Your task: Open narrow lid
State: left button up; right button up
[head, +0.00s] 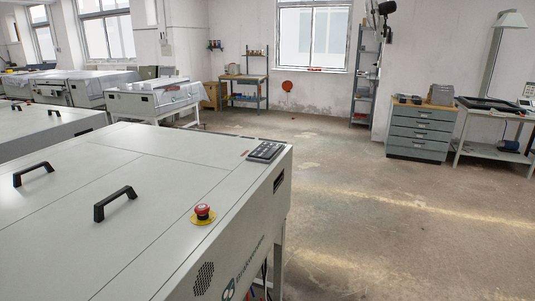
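The plate processor (215,165) is a large pale grey machine filling the lower left of the head view. Thin seams divide its flat top into panels. One black handle (115,203) stands on the panel nearer the machine's front side, and a second black handle (33,173) stands farther left. The panels lie flush and look shut. I cannot tell for certain from this view which panel is the narrow lid. Neither of my grippers shows in the head view.
A red emergency button (203,212) on a yellow base and a dark keypad (266,152) sit on the machine's top. Open concrete floor (390,225) lies to the right. A grey drawer cabinet (418,131) and a white table (495,122) stand at the far right.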

aim_at(224, 152)
jog(key=i+l+z, duration=0.35)
jog(key=i, duration=0.45)
jog(key=i+z, duration=0.3)
jog(key=i, duration=0.55)
jog(key=i+l+u, duration=0.1)
jog(key=i+u, duration=0.3)
jog(key=i+l+u, duration=0.35)
jog(key=i, duration=0.25)
jog(key=i+l+u, duration=0.65)
jog(key=u, duration=0.2)
jog(key=i+l+u, duration=0.2)
jog(key=l+u, duration=0.25)
jog(key=i+l+u, duration=0.15)
jog(key=l+u, duration=0.15)
jog(key=u, duration=0.2)
jog(key=l+u, duration=0.95)
jog(key=l, duration=0.45)
jog(key=k+l, duration=0.1)
jog(key=l, duration=0.4)
jog(key=l+u, duration=0.1)
jog(key=l, duration=0.35)
jog(key=k+l, duration=0.15)
jog(key=l, duration=0.35)
jog(key=k+l+u, duration=0.15)
jog(key=l, duration=0.3)
